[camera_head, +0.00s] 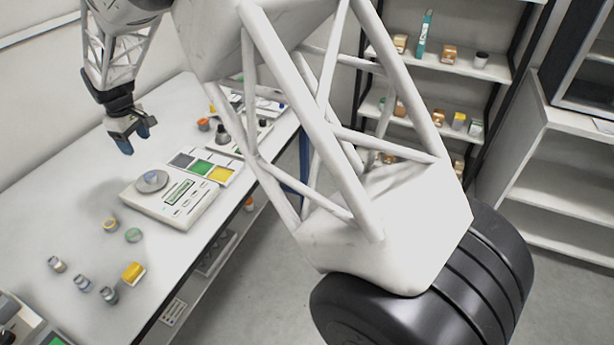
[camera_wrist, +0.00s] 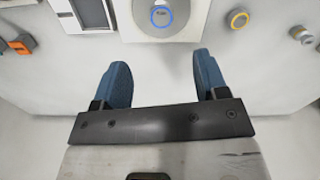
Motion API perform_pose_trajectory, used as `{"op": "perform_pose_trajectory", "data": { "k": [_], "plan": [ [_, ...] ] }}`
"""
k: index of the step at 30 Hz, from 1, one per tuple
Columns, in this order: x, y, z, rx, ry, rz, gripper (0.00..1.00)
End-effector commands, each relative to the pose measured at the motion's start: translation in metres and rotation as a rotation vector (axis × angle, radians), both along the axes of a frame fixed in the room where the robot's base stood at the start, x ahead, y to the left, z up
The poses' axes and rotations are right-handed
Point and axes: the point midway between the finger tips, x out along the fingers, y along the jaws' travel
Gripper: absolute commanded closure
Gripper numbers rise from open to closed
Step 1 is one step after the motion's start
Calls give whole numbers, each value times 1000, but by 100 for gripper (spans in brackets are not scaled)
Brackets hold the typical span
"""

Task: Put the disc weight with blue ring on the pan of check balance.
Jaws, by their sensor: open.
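A white balance (camera_head: 172,212) with a display stands on the table; it shows at the top of the wrist view (camera_wrist: 127,26). The disc weight with blue ring (camera_wrist: 161,16) lies on its round pan (camera_wrist: 186,21). In the head view the disc (camera_head: 151,176) is a small bluish shape on the grey pan (camera_head: 146,187). My gripper (camera_head: 134,140) is open with its blue fingers apart. It hangs above the table behind the balance. In the wrist view nothing is between the fingers (camera_wrist: 161,68), and the pan lies beyond their tips.
A yellow-ringed disc (camera_wrist: 238,19) lies beside the balance. A tray of coloured squares (camera_head: 201,167) adjoins the balance.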

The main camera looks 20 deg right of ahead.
Motion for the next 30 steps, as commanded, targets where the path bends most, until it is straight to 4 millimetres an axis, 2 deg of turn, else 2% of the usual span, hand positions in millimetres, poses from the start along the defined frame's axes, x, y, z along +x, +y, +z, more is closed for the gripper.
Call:
{"op": "perform_pose_trajectory", "data": {
  "k": [5, 11, 21, 30],
  "plan": [
    [-12, -24, 21, 5, -12, -43, 33],
    [-41, -72, 57, 13, -32, -133, 33],
    [-115, -160, 115, 32, -72, -314, 33],
    [-192, -227, 146, 49, -107, -474, 33]
  ]
}}
